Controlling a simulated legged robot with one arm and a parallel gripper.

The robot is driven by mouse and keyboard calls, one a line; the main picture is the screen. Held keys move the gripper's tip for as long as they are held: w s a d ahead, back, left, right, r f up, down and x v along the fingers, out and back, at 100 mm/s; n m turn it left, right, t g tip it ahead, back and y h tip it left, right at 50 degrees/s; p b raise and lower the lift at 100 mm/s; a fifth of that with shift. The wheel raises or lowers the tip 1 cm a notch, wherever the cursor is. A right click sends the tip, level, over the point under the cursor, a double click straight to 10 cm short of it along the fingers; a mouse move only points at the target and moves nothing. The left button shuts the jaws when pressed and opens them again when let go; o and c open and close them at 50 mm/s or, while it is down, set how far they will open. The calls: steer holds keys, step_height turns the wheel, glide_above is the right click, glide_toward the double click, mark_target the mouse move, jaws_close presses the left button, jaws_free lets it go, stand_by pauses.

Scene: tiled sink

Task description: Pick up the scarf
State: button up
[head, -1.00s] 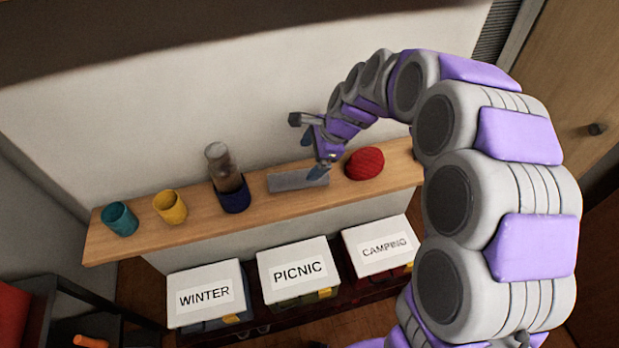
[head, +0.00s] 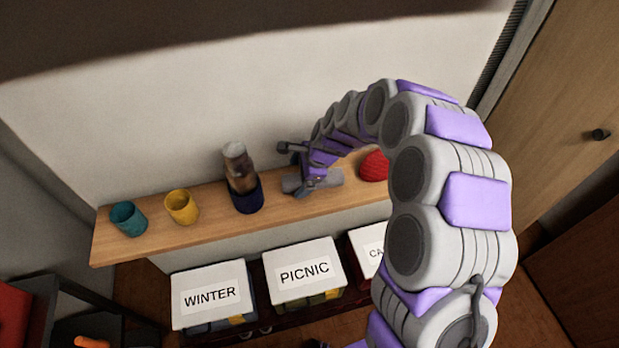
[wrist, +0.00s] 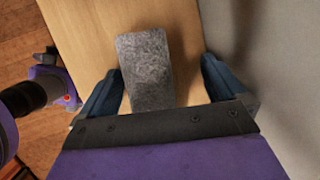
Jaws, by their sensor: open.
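The scarf (head: 328,179) is a grey, flat, folded-looking rectangle lying on the wooden shelf, between the dark blue holder and the red item. In the wrist view the grey scarf (wrist: 146,72) lies lengthwise between the two dark blue fingers of my gripper (wrist: 158,84). The fingers are apart, with a gap on each side of the scarf, and its near end is hidden behind the gripper body. In the head view my gripper (head: 299,186) is down at the scarf and covers part of it. I cannot tell whether it touches the shelf.
A red knitted item (head: 374,166) is right of the scarf. Boxes labelled WINTER (head: 211,293) and PICNIC (head: 303,272) stand below. A wall is behind.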

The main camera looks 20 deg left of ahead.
steer(key=shift+s+a+f, duration=0.1)
steer(key=shift+s+f, duration=0.15)
steer(key=shift+s, duration=0.1)
steer(key=shift+w+d, duration=0.15)
steer(key=shift+d, duration=1.4)
steer(key=shift+a, duration=0.1)
steer(key=c, duration=0.5)
steer(key=shift+a, duration=0.2)
steer(key=c, duration=0.4)
steer(key=shift+c, duration=1.2)
steer(key=shift+f, duration=0.1)
